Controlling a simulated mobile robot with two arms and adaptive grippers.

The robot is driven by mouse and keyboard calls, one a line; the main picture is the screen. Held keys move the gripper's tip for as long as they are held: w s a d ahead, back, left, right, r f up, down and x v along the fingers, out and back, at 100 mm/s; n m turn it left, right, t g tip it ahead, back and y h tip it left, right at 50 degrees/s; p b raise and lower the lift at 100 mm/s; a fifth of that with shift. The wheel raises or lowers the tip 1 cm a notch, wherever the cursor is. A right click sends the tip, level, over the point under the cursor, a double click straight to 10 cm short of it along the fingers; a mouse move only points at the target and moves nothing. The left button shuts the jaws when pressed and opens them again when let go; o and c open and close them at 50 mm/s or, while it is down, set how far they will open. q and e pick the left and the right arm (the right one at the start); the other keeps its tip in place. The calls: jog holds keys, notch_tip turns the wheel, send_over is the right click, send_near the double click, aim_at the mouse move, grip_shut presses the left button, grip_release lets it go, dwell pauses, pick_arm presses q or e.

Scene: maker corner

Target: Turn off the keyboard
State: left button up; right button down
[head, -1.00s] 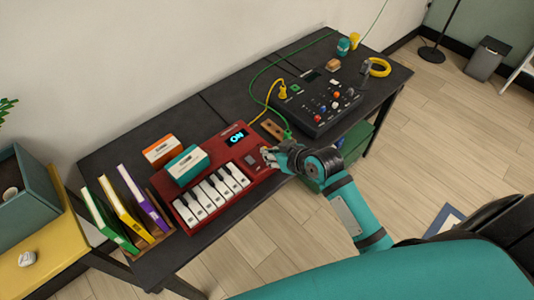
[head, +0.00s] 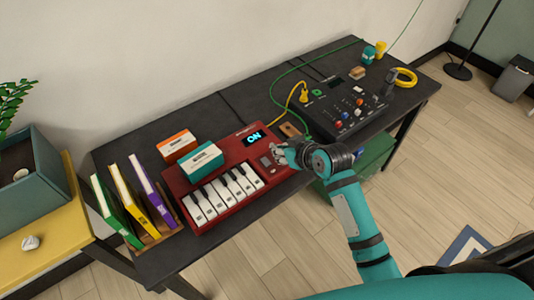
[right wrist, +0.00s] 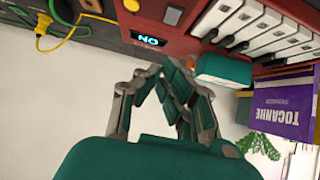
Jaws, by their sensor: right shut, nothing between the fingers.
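The red keyboard (head: 228,213) lies on the dark table with its white keys (head: 222,191) at the front. Its small display (head: 254,138) is lit and reads ON. The display also shows, upside down, in the right wrist view (right wrist: 148,40). My right gripper (head: 277,153) is shut and empty over the keyboard's right end, just right of the display. It hides part of the controls there; whether it touches them I cannot tell. In the right wrist view its fingers (right wrist: 165,75) point toward the red panel (right wrist: 160,22). My left gripper is not in view.
An orange box (head: 177,146) and a teal box (head: 202,160) sit at the keyboard's back left. Upright books (head: 128,200) stand left of it. A black mixer (head: 345,108) with knobs and cables is to the right. A green box (head: 365,165) is below the table.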

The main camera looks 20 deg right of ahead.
send_over(264, 159)
jog(key=s, duration=0.1)
jog(key=f, duration=0.4)
jog(key=shift+s+d+f, duration=0.1)
jog(key=shift+d+f, duration=0.05)
jog(key=shift+d, duration=0.2)
notch_tip(264, 159, down, 3)
jog(key=shift+r+p, duration=0.2)
jog(key=shift+p, duration=0.15)
jog(key=shift+f, duration=0.65)
jog(key=shift+w+f, duration=0.2)
jog(key=shift+f, duration=0.1)
jog(key=shift+s, duration=0.15)
jog(key=shift+s+d+f+p, duration=0.1)
jog(key=shift+s+p, duration=0.25)
jog(key=shift+p, duration=0.05)
jog(key=shift+s+d+f, duration=0.1)
jog(key=shift+s+d, duration=0.05)
jog(key=shift+s, duration=0.25)
